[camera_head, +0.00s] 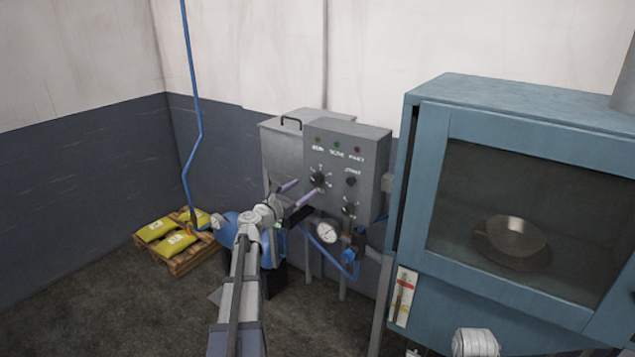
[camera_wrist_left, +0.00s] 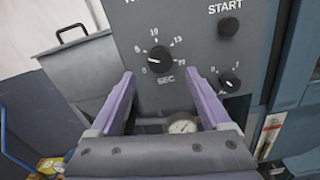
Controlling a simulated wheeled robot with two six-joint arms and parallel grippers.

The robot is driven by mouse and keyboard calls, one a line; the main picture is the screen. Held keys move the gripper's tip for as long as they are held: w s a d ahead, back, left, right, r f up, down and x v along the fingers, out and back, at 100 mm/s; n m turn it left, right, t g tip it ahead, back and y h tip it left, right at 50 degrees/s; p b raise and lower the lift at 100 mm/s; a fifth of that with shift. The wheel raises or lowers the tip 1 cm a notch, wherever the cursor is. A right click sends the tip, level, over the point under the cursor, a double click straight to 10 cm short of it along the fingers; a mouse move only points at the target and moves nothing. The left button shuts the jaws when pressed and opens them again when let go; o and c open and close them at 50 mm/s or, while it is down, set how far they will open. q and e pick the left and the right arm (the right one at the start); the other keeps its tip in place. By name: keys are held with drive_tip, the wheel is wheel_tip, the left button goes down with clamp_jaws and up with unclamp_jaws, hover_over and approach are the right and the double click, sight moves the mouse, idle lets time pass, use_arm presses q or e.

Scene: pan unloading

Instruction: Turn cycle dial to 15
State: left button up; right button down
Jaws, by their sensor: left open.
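The cycle dial (camera_head: 318,178) is a black round knob on the front of a grey control box (camera_head: 360,150). My left gripper (camera_head: 308,187) is open and empty in front of the box. In the left wrist view its purple fingers (camera_wrist_left: 159,78) stand to either side of and below the dial, apart from it. Whether they touch the panel is unclear.
A START button (camera_wrist_left: 228,27) and a smaller knob (camera_wrist_left: 229,82) sit right of the dial. A pressure gauge (camera_head: 326,232) is below the box. A blue cabinet (camera_head: 418,150) with a window stands close on the right. Yellow bags (camera_head: 155,230) lie on a pallet at left.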

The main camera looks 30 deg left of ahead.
sight(315, 181)
use_arm(q)
drive_tip(key=w, duration=0.7)
drive_tip(key=shift+d, duration=0.25)
clamp_jaws()
idle(0.3)
